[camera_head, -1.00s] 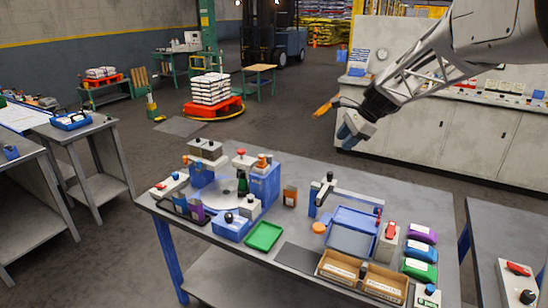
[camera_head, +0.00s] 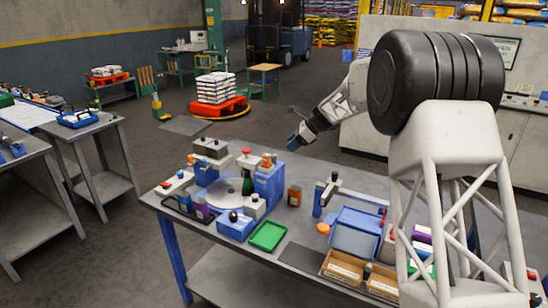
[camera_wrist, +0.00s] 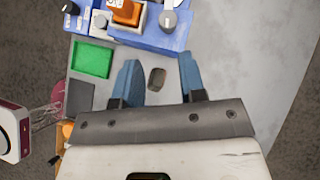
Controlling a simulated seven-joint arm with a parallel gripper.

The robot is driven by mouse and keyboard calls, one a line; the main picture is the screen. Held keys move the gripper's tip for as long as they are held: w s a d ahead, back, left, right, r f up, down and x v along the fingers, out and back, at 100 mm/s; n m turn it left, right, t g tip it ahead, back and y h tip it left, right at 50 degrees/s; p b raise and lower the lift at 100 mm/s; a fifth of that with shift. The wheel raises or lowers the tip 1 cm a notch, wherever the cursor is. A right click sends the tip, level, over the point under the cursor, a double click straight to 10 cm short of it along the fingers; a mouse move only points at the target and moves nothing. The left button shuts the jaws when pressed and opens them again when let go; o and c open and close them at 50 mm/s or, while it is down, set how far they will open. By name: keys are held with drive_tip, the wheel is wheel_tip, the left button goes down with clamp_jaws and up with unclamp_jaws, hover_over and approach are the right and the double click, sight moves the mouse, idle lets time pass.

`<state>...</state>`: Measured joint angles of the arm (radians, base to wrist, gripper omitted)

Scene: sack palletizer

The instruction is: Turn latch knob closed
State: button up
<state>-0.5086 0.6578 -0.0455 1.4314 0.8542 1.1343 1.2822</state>
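My gripper (camera_head: 299,140) hangs above the far side of the grey workbench (camera_head: 345,172), clear of the objects on it. In the wrist view its two blue fingers (camera_wrist: 160,82) are wide apart with nothing held. A blue bench unit (camera_head: 268,184) with several knobs stands to the left. In the wrist view, a grey round knob with a pointer bar (camera_wrist: 168,20) shows on the unit's edge, ahead of the fingers. A black knob (camera_wrist: 70,7) and a pale knob (camera_wrist: 100,20) show farther left. I cannot tell which one is the latch knob.
A small brown container (camera_head: 294,196) stands below the open fingers.

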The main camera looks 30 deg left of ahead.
sight(275, 155)
drive_tip(key=shift+w+a+f, duration=0.15)
drive_tip(key=shift+a+f, duration=0.2)
drive_tip(key=shift+a, duration=0.25)
drive_tip(key=shift+w+a+f, duration=0.1)
drive_tip(key=shift+a+f, duration=0.2)
drive_tip(key=shift+a, duration=0.25)
drive_tip(key=shift+x, duration=3.95)
drive_tip(key=shift+s, duration=0.1)
drive_tip(key=shift+c, duration=0.5)
drive_tip(key=c, duration=0.6)
drive_tip(key=shift+o, duration=0.2)
